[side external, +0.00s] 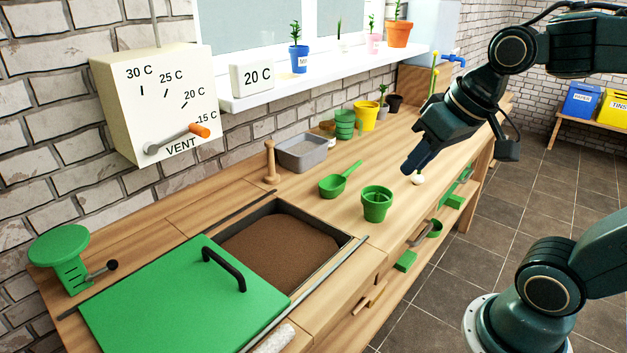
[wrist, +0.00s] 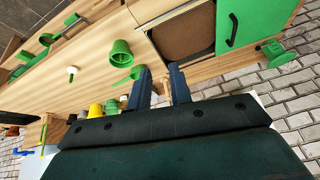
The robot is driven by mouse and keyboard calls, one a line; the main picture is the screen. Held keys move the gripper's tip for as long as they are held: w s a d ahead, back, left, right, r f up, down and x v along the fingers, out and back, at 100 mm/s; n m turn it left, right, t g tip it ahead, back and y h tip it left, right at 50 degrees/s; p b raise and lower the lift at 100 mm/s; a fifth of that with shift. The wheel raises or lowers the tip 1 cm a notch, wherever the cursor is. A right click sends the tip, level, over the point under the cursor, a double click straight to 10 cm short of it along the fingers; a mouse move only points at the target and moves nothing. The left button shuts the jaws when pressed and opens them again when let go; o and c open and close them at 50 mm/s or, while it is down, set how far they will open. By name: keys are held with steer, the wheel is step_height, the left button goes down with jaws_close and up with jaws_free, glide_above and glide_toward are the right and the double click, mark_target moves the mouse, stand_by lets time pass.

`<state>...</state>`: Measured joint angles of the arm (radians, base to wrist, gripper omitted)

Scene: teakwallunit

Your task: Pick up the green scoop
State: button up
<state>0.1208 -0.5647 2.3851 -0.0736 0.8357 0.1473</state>
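The green scoop (side external: 333,187) lies on the wooden bench, between the green pot and the grey tray, its handle pointing up and right in the side view. In the wrist view the scoop (wrist: 135,72) shows next to the left finger, which hides part of it. My gripper (side external: 408,168) is in the air to the right of the scoop in the side view, apart from it and angled down. In the wrist view my gripper (wrist: 160,72) has its two fingers spread with an empty gap between them.
A green pot (side external: 376,204) stands close to the scoop, and a small white-topped object (side external: 417,179) is near my gripper. A grey tray (side external: 302,153), wooden dibber (side external: 270,164) and yellow pot (side external: 366,115) stand behind. A soil bin (side external: 280,243) with a green lid (side external: 180,305) lies in front.

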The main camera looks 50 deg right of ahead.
steer(key=w+d+m, duration=0.4)
steer(key=w+d, duration=0.2)
steer(key=w, duration=0.4)
steer(key=m+t, duration=0.1)
steer(key=m, duration=1)
glide_toward(359, 163)
steer(key=v, duration=0.2)
steer(key=shift+s+d+r, duration=0.2)
steer(key=shift+d+r, duration=0.1)
steer(key=shift+a+x, duration=0.2)
steer(key=shift+x, duration=4.05)
steer(key=shift+x, duration=2.55)
steer(key=shift+a, duration=0.2)
steer(key=shift+c, duration=0.4)
